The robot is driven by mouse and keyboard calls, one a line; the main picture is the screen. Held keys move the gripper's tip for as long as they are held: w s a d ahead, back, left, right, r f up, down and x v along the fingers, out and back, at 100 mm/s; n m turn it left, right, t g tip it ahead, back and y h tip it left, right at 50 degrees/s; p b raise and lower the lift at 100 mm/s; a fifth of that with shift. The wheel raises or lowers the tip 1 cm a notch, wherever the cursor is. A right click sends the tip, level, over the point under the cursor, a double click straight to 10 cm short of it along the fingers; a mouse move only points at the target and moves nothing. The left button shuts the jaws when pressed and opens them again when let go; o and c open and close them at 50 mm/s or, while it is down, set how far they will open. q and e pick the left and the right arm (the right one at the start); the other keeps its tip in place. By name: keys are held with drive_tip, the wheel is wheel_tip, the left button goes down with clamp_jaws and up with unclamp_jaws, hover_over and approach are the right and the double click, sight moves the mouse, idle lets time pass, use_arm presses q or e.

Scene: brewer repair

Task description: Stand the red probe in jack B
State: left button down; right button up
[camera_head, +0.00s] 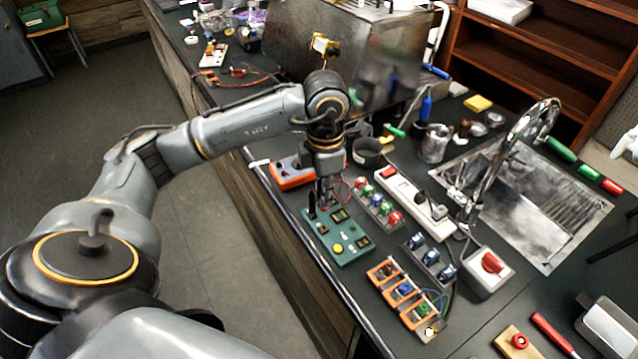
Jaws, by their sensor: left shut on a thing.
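My left gripper (325,198) points straight down over the green board (345,258), near its far edge. It is shut on the red probe, which is mostly hidden between the fingers. A thin red lead (346,188) curves beside the fingers. Whether the probe's tip is in a jack or just above it is too small to tell. A black probe (312,205) stands upright at the board's left corner, just left of the fingers. The board has a yellow button (338,248) and dark jack blocks; their letters are not readable. My right gripper is not in view.
An orange meter (291,174) lies just behind the board. A block with red, green and blue knobs (378,205) and a white power strip (412,200) lie to the right. An orange-framed module (402,293) lies in front. The table's left edge is close to the board.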

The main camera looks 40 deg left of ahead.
sight(323, 210)
use_arm(q)
drive_tip(key=shift+s+d+f, duration=0.1)
drive_tip(key=shift+f, duration=0.2)
drive_tip(key=shift+a+f+b, duration=0.2)
drive_tip(key=shift+f+b, duration=0.4)
drive_tip(key=shift+f, duration=0.35)
drive_tip(key=shift+f+b, duration=0.45)
drive_tip(key=shift+f, duration=0.35)
wheel_tip(323, 210, down, 2)
drive_tip(key=shift+d+f+b, duration=0.1)
drive_tip(key=shift+f+b, duration=0.1)
drive_tip(key=shift+b, duration=0.4)
drive_tip(key=shift+r, duration=0.2)
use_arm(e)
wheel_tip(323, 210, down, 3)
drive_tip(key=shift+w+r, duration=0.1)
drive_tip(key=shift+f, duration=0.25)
use_arm(q)
drive_tip(key=shift+f+b, duration=0.15)
drive_tip(key=shift+b, duration=0.25)
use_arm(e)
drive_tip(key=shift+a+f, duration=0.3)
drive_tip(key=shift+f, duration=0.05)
use_arm(q)
drive_tip(key=shift+f+b, duration=0.3)
drive_tip(key=shift+b, duration=0.15)
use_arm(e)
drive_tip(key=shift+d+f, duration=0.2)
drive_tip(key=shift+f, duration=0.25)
